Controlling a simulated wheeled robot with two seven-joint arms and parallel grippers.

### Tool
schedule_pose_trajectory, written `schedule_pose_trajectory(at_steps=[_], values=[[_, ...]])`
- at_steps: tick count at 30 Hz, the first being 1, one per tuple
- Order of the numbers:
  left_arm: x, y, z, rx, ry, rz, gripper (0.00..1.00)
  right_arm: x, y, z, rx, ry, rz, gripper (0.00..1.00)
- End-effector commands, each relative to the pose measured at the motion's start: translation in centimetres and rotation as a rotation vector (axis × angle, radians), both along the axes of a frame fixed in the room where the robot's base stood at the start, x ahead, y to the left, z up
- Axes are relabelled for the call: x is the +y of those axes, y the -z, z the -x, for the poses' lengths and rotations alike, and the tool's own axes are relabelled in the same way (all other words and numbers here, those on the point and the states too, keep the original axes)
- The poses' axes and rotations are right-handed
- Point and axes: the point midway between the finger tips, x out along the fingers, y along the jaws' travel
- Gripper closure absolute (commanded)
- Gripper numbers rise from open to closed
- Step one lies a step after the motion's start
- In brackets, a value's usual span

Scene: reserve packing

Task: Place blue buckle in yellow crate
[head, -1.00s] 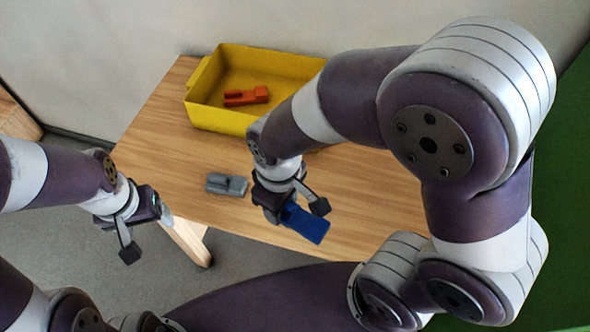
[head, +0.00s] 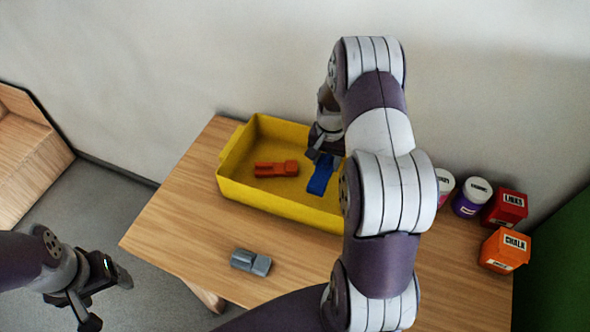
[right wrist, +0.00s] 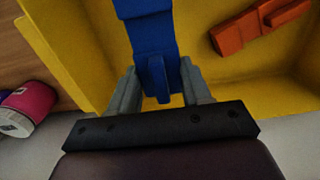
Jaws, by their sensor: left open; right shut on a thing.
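The blue buckle (head: 321,175) is in my right gripper (head: 318,152), over the right part of the yellow crate (head: 270,198). In the right wrist view the blue buckle (right wrist: 150,40) sits between the two fingers of the right gripper (right wrist: 163,82), with the yellow crate (right wrist: 90,50) beneath. I cannot tell whether the buckle touches the crate floor. An orange buckle (head: 277,169) lies inside the crate to the left of the blue one. My left gripper (head: 105,290) is open and empty, off the table at the left.
A grey buckle (head: 251,262) lies on the wooden table (head: 175,235) in front of the crate. To the right stand a purple-labelled jar (head: 472,197), a pink jar partly hidden by my arm, a red box (head: 505,208) and an orange chalk box (head: 504,250).

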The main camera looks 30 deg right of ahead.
Motion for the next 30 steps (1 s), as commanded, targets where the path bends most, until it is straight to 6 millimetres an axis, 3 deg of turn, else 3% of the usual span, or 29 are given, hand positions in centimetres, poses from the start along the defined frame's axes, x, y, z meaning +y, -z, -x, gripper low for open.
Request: schedule_pose_trajectory(at_steps=[12, 23, 24, 26, 30], values=[[0.0, -1.6, 0.0, 0.0, 0.0, 0.0, 0.26, 0.1, 7.3, 0.0, -0.001, -0.004, 0.001, 0.84], [0.0, -1.1, 0.0, 0.0, 0.0, 0.0, 0.26, 0.1, 7.9, -0.1, -0.002, -0.005, 0.001, 0.84], [0.0, -1.1, 0.0, 0.0, 0.0, 0.0, 0.26, 0.1, 7.9, -0.1, -0.002, -0.005, 0.001, 0.49], [0.0, -1.2, 0.0, 0.0, 0.0, 0.0, 0.26, 0.1, 7.8, -0.1, -0.002, -0.005, 0.001, 0.29], [0.0, -1.2, 0.0, 0.0, 0.0, 0.0, 0.26, 0.1, 7.8, -0.1, -0.002, -0.005, 0.001, 0.26]])
